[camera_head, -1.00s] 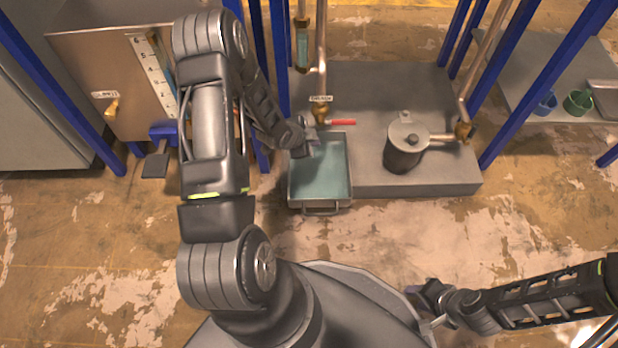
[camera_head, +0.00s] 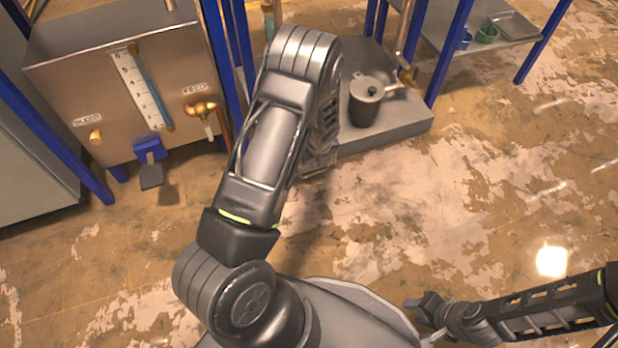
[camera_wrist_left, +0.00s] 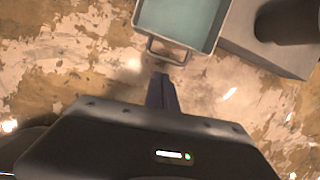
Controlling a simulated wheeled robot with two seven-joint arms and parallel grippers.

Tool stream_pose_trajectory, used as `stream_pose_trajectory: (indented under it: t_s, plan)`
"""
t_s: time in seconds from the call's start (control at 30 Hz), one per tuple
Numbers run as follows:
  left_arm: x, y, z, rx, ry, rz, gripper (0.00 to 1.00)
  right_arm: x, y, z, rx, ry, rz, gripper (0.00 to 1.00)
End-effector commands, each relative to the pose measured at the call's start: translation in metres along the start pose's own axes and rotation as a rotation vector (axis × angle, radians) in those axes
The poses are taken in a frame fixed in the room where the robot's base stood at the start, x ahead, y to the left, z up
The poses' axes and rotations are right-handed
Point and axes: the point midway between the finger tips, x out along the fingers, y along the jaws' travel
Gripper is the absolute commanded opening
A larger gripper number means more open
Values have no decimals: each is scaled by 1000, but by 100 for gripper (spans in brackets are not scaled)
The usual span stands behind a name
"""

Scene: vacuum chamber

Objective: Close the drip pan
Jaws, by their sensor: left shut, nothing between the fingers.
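The drip pan is a shallow grey metal tray with a teal inside. In the left wrist view its front rim (camera_wrist_left: 172,39) is at the top, beside the grey platform, and its bar handle (camera_wrist_left: 166,61) sticks out toward me. My left gripper (camera_wrist_left: 161,82) is shut and empty, pointing at the handle with a small gap visible in that view. In the head view my left arm hides most or all of the pan and the left gripper. My right gripper (camera_head: 430,316) looks open and empty, low at the right, away from the pan.
The grey platform (camera_head: 395,130) carries a dark lidded pot (camera_head: 366,103). A metal tank (camera_head: 70,70) with a gauge, brass taps and a blue pedal (camera_head: 149,160) stands at the left. A side table (camera_head: 455,35) holds small cups. The floor in front is clear.

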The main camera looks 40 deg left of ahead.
Motion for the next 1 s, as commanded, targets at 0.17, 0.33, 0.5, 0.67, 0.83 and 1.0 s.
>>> stream_pose_trajectory:
  t_s: [0.17, 0.33, 0.5, 0.67, 0.83, 1.0]
  plan:
    - [0, 9, -2, 105, 11, 39, 0, 0, 0, 0, -2, 1, -1, 36]
    - [0, 10, -2, 125, 12, 39, 0, 0, 0, 0, -1, 0, -1, 36]
    - [0, 9, -2, 124, 12, 38, 0, 0, 0, 0, -1, 0, 0, 36]
    - [6, 10, -3, 123, 13, 39, 0, 3, 1, 0, -1, 1, 0, 36]
    - [24, 11, -4, 122, 13, 40, 0, 12, 4, -1, 0, 5, 0, 36]
    - [56, 12, -4, 122, 13, 39, 0, 26, 8, -2, 1, 12, 0, 36]
